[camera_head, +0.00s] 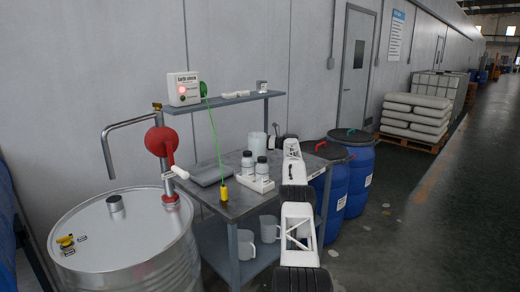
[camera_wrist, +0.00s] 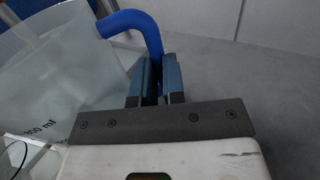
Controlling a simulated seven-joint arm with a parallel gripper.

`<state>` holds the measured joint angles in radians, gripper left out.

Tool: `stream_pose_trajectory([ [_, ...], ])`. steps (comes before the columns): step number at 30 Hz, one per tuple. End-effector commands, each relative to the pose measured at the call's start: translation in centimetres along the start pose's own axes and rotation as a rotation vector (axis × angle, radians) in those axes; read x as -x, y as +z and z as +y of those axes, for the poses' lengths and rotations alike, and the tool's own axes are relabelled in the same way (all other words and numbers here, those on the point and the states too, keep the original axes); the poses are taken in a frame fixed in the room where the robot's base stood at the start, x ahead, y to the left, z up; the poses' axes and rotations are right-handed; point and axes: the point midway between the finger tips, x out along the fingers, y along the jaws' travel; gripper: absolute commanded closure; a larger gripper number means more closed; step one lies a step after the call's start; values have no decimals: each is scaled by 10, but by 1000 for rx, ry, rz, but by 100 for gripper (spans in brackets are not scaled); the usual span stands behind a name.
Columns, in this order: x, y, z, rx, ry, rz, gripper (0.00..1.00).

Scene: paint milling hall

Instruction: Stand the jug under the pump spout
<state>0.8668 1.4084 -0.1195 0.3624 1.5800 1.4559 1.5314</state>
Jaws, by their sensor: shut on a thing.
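The jug (camera_wrist: 60,75) is a translucent beaker with volume marks and a blue handle (camera_wrist: 150,28). In the wrist view my gripper (camera_wrist: 158,72) is shut on that handle, with the jug body to its left. In the head view the jug (camera_head: 257,143) is at the back of the grey table, and my gripper (camera_head: 279,138) is just right of it; the fingers are too small to make out. I cannot tell whether the jug touches the table. The pump (camera_head: 162,142) is red, on the steel drum (camera_head: 130,240).
White bottles (camera_head: 254,170) in a tray, a flat grey plate (camera_head: 210,176) and a yellow clamp (camera_head: 224,193) on a green cable occupy the table (camera_head: 250,205). A shelf (camera_head: 225,100) overhangs its back. Other jugs (camera_head: 270,228) stand below. Blue drums (camera_head: 350,175) stand right.

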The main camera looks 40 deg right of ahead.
Motion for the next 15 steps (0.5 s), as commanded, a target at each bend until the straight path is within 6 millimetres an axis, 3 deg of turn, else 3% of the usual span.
stream_pose_trajectory([
  [15,0,11,0,-1,0,0,100],
])
